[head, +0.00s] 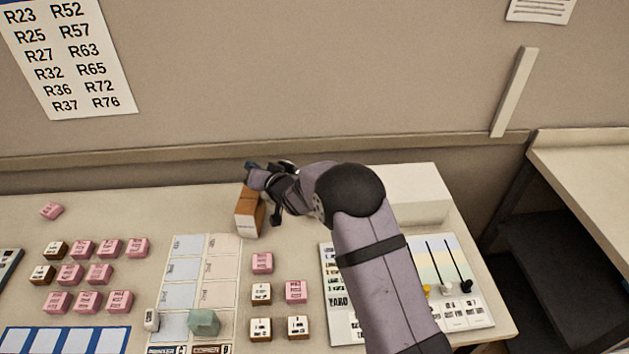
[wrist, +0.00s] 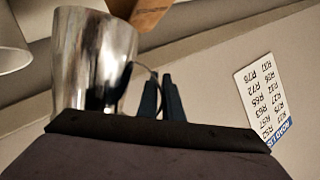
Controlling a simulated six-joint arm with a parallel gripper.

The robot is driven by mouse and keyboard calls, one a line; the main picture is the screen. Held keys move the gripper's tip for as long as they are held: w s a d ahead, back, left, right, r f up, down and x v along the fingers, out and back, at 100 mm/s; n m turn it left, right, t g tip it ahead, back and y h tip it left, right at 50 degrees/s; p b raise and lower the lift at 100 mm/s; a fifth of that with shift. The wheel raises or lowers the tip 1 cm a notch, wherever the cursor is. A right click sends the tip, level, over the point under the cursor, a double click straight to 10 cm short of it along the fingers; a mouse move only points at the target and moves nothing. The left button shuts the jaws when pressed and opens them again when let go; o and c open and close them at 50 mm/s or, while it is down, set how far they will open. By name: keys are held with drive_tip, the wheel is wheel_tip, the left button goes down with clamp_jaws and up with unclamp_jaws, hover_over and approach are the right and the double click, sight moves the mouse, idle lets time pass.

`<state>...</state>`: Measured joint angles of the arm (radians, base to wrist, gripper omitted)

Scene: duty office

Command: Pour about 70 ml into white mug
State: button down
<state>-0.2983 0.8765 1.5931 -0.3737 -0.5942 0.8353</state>
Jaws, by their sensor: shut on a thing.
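A shiny metal jug (wrist: 95,60) fills the left middle of the wrist view. My gripper (wrist: 161,97) is shut on its thin curved handle, with dark fingers on either side. In the head view my gripper (head: 266,184) is over the back of the desk, close to a brown and white box; the jug cannot be made out there. A pale, rounded object (wrist: 12,48), perhaps the white mug, is cut off at the left edge of the wrist view, beside the jug. No mug can be made out in the head view. The liquid is not visible.
The brown and white box (head: 249,213) stands beside my gripper. A white box (head: 418,195) stands right of my arm. Several pink blocks (head: 98,273), cards and a slider panel (head: 452,275) cover the desk. Bare desk (head: 130,212) shows at the back left.

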sight(290, 168)
drive_tip(key=shift+w+d+r+m+y+p, duration=0.15)
drive_tip(key=shift+d+r+m+y+p, duration=0.1)
drive_tip(key=shift+d+m+p, duration=0.3)
drive_tip(key=shift+w+d+r+m+y+p, duration=0.15)
drive_tip(key=shift+d+r+m+y+p, duration=0.15)
drive_tip(key=shift+p, duration=0.3)
drive_tip(key=shift+w+d+m+p, duration=0.1)
drive_tip(key=shift+d+m+p, duration=0.2)
drive_tip(key=shift+m+p, duration=0.05)
drive_tip(key=shift+w+d+m+y, duration=0.15)
drive_tip(key=shift+d+m+y, duration=0.2)
drive_tip(key=shift+m+y, duration=0.25)
drive_tip(key=shift+d+m, duration=0.25)
drive_tip(key=shift+m, duration=0.05)
drive_tip(key=shift+w+d+m+t+y, duration=0.3)
drive_tip(key=shift+d+m+t+y, duration=0.15)
drive_tip(key=shift+d+m, duration=0.3)
drive_tip(key=shift+w+d+r+m, duration=0.25)
drive_tip(key=shift+d+m, duration=0.1)
drive_tip(key=shift+d, duration=0.25)
drive_tip(key=shift+w+d+r+m, duration=0.1)
drive_tip(key=shift+d+r+m, duration=0.15)
drive_tip(key=shift+d, duration=0.3)
